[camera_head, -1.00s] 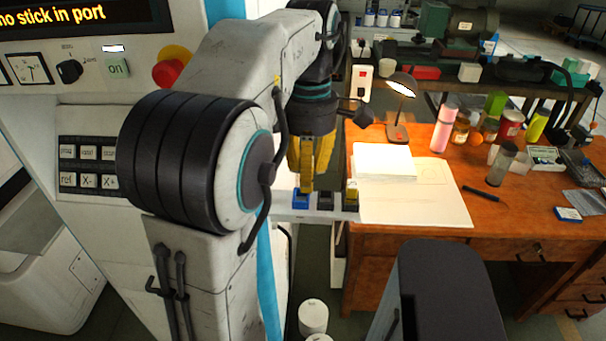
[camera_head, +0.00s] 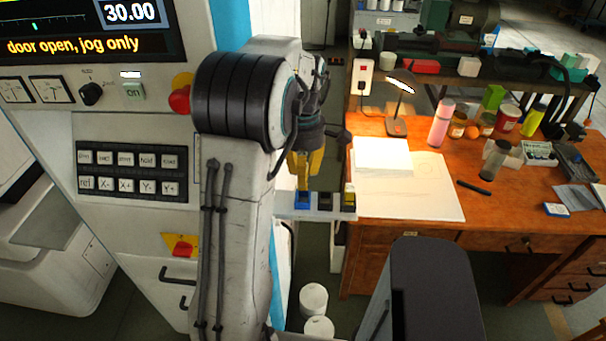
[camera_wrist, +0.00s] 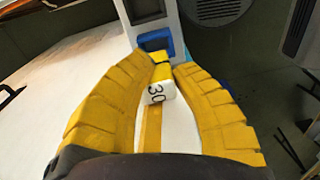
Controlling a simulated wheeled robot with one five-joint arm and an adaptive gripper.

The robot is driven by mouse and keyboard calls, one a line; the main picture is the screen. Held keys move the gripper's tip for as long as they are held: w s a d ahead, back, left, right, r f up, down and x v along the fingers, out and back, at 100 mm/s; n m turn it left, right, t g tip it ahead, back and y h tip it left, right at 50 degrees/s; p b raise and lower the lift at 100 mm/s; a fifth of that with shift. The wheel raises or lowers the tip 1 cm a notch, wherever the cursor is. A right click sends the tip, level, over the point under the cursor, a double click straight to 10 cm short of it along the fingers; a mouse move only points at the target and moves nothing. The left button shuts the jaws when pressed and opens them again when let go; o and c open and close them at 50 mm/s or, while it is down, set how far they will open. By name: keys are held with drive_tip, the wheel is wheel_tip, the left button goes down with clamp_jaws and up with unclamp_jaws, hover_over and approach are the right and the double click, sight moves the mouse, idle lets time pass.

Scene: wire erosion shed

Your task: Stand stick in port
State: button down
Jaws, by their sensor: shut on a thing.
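My gripper (camera_head: 304,170) has yellow ribbed fingers and hangs pointing down over a pale ledge at the side of the machine. The blue holder also shows in the head view (camera_head: 303,199). A black holder (camera_head: 325,201) stands to its right, then a yellow piece (camera_head: 349,194).
The machine panel (camera_head: 130,170) with keys, a red button (camera_head: 180,95) and a screen reading "door open, jog only" is at left. A wooden desk (camera_head: 400,220) with papers, jars and a lamp (camera_head: 402,85) is at right.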

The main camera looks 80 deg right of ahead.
drive_tip(key=shift+f+p, duration=0.3)
drive_tip(key=shift+f, duration=1.05)
drive_tip(key=shift+f, duration=0.25)
drive_tip(key=c, duration=1.1)
unclamp_jaws()
drive_tip(key=shift+c, duration=0.2)
wheel_tip(320, 180, up, 7)
drive_tip(key=shift+d, duration=0.15)
drive_tip(key=shift+r+b, duration=0.25)
drive_tip(key=shift+b, duration=0.6)
drive_tip(key=shift+r+b, duration=0.95)
drive_tip(key=shift+r, duration=1.55)
